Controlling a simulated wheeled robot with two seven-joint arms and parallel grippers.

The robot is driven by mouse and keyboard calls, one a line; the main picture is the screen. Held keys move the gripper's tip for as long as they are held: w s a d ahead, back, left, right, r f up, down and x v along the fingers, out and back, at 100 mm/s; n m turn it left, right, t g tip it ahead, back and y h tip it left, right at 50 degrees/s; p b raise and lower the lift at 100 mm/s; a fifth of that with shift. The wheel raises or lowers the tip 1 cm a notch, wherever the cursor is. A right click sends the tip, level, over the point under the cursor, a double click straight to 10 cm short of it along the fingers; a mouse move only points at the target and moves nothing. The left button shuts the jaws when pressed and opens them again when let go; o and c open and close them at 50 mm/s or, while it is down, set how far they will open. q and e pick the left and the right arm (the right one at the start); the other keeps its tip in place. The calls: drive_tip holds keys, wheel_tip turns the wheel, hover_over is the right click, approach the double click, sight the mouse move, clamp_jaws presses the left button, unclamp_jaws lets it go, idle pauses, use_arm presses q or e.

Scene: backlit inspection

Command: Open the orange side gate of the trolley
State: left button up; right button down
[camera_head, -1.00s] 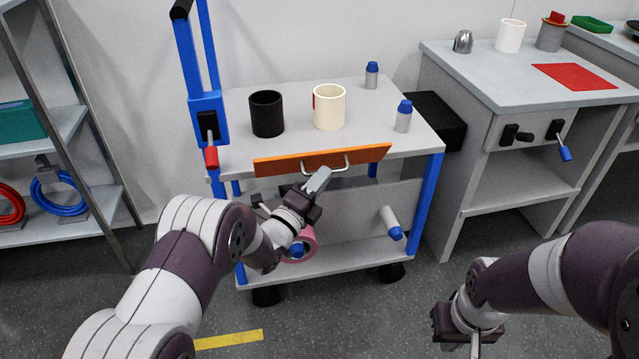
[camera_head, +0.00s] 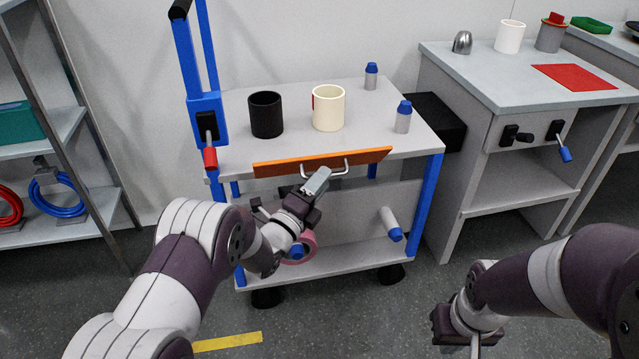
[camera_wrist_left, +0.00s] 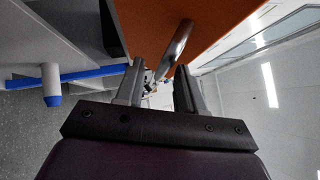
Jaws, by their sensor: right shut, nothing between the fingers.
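The orange side gate (camera_head: 322,161) hangs along the front edge of the grey trolley's top (camera_head: 225,138). It bears a metal bar handle (camera_head: 337,171). My left gripper (camera_head: 318,181) is at the handle from the front and below. In the left wrist view, its fingers (camera_wrist_left: 160,72) stand apart, with the handle (camera_wrist_left: 177,40) showing between and beyond them and the orange gate (camera_wrist_left: 210,20) above. Whether a finger touches the bar is hard to tell. My right gripper (camera_head: 456,328) is low at the right, over the floor, shut and empty.
A black mug (camera_head: 266,115), a cream mug (camera_head: 328,108) and two blue-capped bottles (camera_head: 403,118) stand on the trolley top. A pink roll (camera_head: 304,248) is on the lower shelf. A red-gripped lever (camera_head: 210,156) is at the left; a workbench (camera_head: 500,85) is at the right.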

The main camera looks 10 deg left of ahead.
use_arm(q)
drive_tip(key=p+v, duration=0.3)
drive_tip(key=v, duration=0.9)
drive_tip(key=shift+s+a, duration=0.2)
drive_tip(key=shift+s, duration=0.1)
drive_tip(key=shift+f, duration=0.1)
